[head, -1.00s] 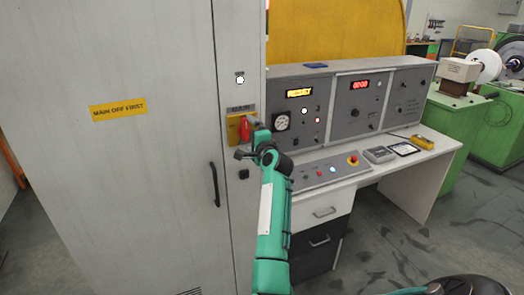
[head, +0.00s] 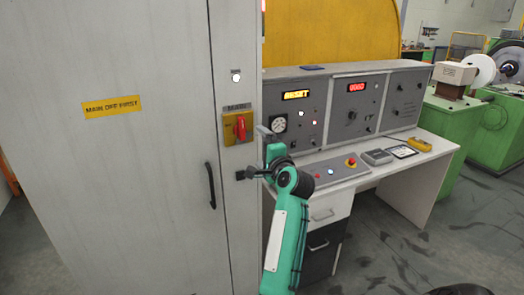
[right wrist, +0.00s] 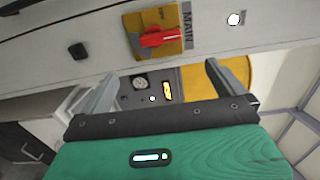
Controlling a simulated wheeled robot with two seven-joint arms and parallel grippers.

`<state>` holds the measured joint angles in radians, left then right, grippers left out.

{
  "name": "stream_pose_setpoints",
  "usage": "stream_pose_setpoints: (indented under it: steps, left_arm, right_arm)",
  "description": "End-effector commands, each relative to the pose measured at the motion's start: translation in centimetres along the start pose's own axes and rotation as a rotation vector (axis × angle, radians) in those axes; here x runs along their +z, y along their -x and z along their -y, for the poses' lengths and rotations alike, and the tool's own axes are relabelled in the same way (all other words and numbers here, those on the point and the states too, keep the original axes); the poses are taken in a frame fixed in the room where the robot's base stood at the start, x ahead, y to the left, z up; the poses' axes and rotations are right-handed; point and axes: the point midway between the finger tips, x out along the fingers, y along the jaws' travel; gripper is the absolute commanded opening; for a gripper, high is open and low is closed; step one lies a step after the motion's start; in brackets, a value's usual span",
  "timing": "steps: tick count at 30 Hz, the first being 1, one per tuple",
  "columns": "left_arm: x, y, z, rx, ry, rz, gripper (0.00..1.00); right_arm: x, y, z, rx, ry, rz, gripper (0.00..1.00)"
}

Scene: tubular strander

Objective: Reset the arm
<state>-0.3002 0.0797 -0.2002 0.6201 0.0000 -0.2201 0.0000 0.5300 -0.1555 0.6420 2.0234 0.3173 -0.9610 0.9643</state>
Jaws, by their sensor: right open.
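My right gripper (head: 254,152) is open and empty, just below and right of the red rotary switch handle (head: 240,127). The handle stands upright on its yellow plate (head: 229,138) on the grey cabinet. In the right wrist view my open fingers (right wrist: 156,86) have nothing between them. The red handle (right wrist: 163,36) and its yellow plate, labelled MAIN, show beyond the fingertips, apart from them. My teal right arm comes up from the bottom of the head view. My left gripper is out of view.
A lit white lamp (head: 236,77) sits above the switch. A black door handle (head: 210,185) is below left. The control console (head: 345,105) and its desk (head: 420,165) stand right of my arm. Green machinery (head: 500,130) stands further right; floor shows between.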

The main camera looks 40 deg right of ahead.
Motion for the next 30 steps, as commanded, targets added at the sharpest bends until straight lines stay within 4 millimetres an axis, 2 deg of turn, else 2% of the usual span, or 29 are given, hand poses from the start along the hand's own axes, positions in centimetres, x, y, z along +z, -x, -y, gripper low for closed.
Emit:
stream_pose_setpoints:
  steps: [10, 14, 17, 22, 26, 27, 29, 30]
  left_arm:
    - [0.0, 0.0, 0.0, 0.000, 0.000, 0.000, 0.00]
    - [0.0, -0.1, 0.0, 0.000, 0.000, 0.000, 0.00]
    - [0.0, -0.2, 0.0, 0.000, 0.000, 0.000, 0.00]
    - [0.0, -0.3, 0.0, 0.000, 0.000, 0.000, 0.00]
    - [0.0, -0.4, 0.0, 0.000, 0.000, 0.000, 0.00]
    - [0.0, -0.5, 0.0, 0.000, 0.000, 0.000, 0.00]
    - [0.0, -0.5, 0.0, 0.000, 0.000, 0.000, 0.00]
    - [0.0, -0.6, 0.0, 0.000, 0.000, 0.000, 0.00]
  right_arm:
    - [0.0, -0.1, -0.1, 0.001, 0.001, 0.001, 1.00]
    - [0.8, -1.0, -2.3, 0.038, 0.037, 0.015, 1.00]
    - [2.5, -2.5, -6.9, 0.110, 0.119, 0.047, 1.00]
    - [6.5, -4.2, -19.0, 0.275, 0.327, 0.137, 1.00]
    - [9.2, -3.4, -28.7, 0.390, 0.487, 0.219, 1.00]
    - [9.9, -2.8, -31.6, 0.423, 0.535, 0.247, 1.00]
    - [10.9, -1.5, -36.0, 0.470, 0.605, 0.290, 1.00]
    - [11.5, -0.6, -38.8, 0.500, 0.652, 0.319, 1.00]
